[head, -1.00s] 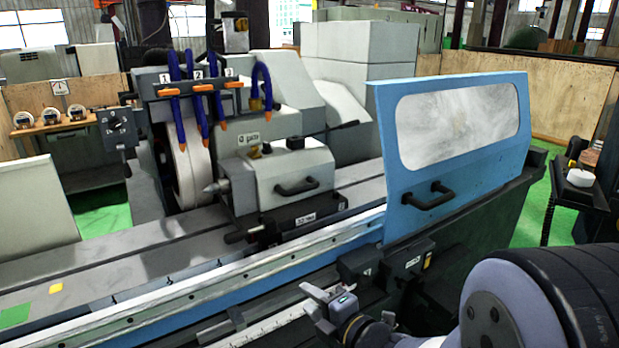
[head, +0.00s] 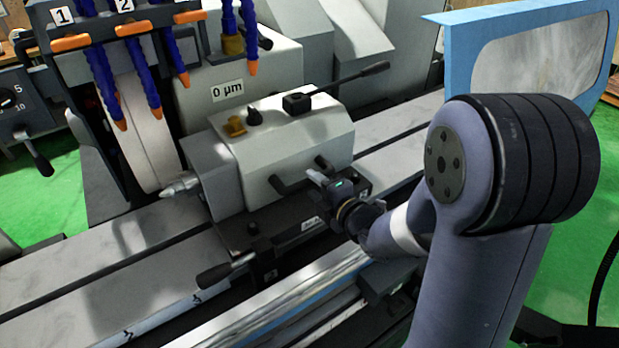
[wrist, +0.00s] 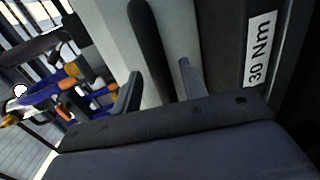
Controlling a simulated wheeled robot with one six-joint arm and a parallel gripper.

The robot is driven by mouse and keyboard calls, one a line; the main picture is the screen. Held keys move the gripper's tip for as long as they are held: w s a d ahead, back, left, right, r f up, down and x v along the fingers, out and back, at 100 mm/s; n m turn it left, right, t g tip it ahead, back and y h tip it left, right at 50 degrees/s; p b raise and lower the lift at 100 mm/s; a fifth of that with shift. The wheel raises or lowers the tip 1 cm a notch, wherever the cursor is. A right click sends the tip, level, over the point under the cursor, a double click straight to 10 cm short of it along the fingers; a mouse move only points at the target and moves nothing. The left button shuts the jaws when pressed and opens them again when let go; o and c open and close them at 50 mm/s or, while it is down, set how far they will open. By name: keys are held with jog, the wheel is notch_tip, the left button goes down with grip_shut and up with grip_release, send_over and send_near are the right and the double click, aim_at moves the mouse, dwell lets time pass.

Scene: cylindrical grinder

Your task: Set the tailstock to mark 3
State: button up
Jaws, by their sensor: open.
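The tailstock (head: 300,135) is a light grey block with a pointed centre (head: 180,186) facing left, on the machine's long bed. A black bar handle (head: 278,184) is on its front face. My gripper (head: 316,172) is at the right part of this handle. In the wrist view, the dark handle bar (wrist: 150,45) runs between my two spread fingers (wrist: 157,85); I cannot tell whether either finger touches it. A black lever (head: 222,271) sticks out at the tailstock's lower front. Mark 3 is not readable in the views from now.
A "30 Nm" label (wrist: 260,48) is close at right in the wrist view. Blue coolant hoses (head: 108,88) and the grinding wheel (head: 142,135) stand left. A long lever (head: 345,78) juts from the tailstock top. The blue guard (head: 455,50) is at right. Bed (head: 150,235) left of the tailstock is clear.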

jog(key=shift+p+x, duration=0.3)
jog(key=shift+x, duration=1.05)
jog(key=shift+c, duration=0.3)
grip_shut()
